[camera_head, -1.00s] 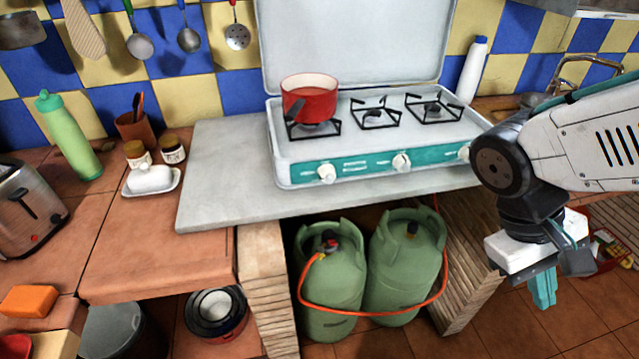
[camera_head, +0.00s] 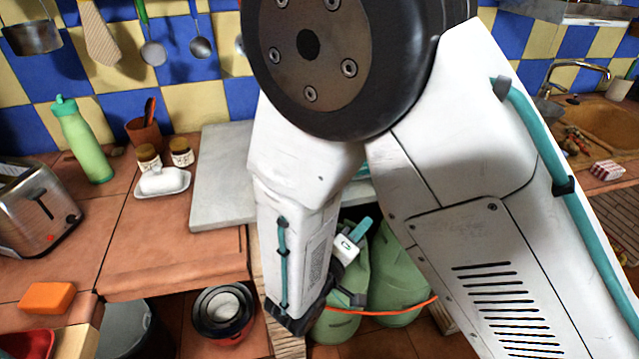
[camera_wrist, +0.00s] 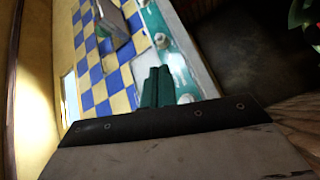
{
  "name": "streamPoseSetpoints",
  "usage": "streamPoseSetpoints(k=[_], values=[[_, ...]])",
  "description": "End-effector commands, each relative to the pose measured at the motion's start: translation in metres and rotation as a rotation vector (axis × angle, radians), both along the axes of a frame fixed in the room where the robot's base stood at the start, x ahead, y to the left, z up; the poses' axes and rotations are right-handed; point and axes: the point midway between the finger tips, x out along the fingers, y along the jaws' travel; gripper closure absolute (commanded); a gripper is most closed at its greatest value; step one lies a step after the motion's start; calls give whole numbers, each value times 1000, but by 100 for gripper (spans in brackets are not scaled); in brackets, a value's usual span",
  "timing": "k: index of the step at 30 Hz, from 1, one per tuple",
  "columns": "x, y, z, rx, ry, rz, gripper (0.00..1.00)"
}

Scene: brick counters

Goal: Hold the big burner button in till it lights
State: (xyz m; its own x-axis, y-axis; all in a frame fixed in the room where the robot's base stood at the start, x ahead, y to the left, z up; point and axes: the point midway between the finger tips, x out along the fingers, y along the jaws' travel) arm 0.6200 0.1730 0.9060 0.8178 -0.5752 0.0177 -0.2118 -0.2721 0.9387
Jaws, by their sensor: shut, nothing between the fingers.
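My gripper (camera_head: 361,231) is below the front of the stove in the head view, its teal fingers shut and empty, pointing up and to the right. In the wrist view my shut fingers (camera_wrist: 157,72) point at the stove's teal front panel (camera_wrist: 160,20). A white knob (camera_wrist: 161,41) on that panel is beyond the fingertips. Another white knob (camera_wrist: 185,99) shows just right of the fingers; I cannot tell whether they touch it. My arm hides nearly all of the stove in the head view. I cannot make out a lit flame.
Two green gas bottles (camera_head: 392,280) with an orange hose (camera_head: 405,312) stand under the counter. A grey slab (camera_head: 222,178) lies on the tiled counter. A butter dish (camera_head: 163,182), a green bottle (camera_head: 82,140) and a toaster (camera_head: 38,207) stand at left.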

Motion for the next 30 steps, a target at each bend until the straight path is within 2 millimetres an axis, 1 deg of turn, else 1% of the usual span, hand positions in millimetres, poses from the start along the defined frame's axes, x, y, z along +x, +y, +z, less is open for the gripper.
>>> streamPoseSetpoints(k=[1,3,6,9,23,26,30], values=[[6,8,5,58,-59,39,100],[10,15,9,136,-131,82,100],[13,19,13,216,-196,112,100],[13,19,14,262,-230,114,100],[15,19,14,280,-240,111,100],[21,21,14,281,-241,110,100],[38,25,13,281,-241,109,100]])
